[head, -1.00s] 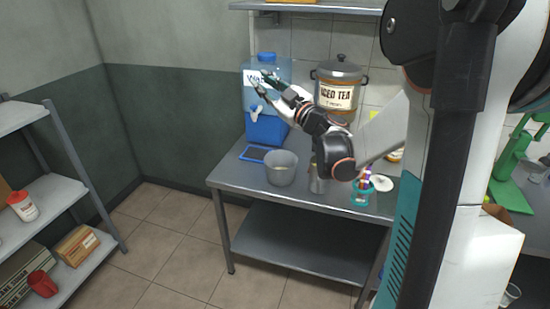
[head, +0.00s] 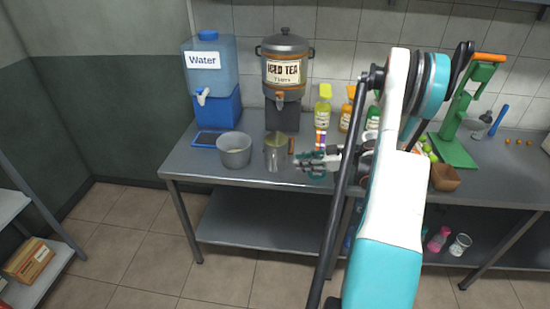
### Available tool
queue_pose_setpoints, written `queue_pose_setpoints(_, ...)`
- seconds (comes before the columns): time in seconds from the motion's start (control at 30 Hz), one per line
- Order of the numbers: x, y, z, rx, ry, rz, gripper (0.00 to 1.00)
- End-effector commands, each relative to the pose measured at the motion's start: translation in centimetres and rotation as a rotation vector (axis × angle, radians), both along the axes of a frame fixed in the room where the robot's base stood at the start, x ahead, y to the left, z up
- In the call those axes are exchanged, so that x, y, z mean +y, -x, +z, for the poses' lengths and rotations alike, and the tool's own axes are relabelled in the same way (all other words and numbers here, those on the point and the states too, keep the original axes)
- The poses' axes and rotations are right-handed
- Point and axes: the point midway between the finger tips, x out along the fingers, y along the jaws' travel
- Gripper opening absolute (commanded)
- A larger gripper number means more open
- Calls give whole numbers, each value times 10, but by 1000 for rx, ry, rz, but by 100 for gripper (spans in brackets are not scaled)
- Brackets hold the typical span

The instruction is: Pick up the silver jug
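The silver jug (head: 277,156) stands upright on the metal table, right of a grey pot, in front of the iced tea dispenser. My gripper (head: 302,162) is low over the table just right of the jug, its fingers pointing left towards it. The fingers look apart, with nothing seen between them. They are small in the view, and I cannot tell whether they touch the jug. My arm hides part of the table to the right.
On the metal table (head: 205,165) stand the grey pot (head: 234,152), a water dispenser (head: 211,75), an iced tea dispenser (head: 284,70) and several bottles (head: 323,108). A teal cup (head: 318,173) is close to my gripper. A green press (head: 462,120) stands at right.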

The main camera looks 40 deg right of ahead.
Motion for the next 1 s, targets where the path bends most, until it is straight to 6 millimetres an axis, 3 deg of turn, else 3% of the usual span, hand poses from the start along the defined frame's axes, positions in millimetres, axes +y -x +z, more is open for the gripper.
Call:
queue_pose_setpoints(0.3, 28, -48, -23, -3, 1, 4, 22)
queue_pose_setpoints(0.67, 38, -67, -32, -3, 2, 3, 22)
queue_pose_setpoints(1.0, 57, -101, -48, -3, 2, 3, 22)
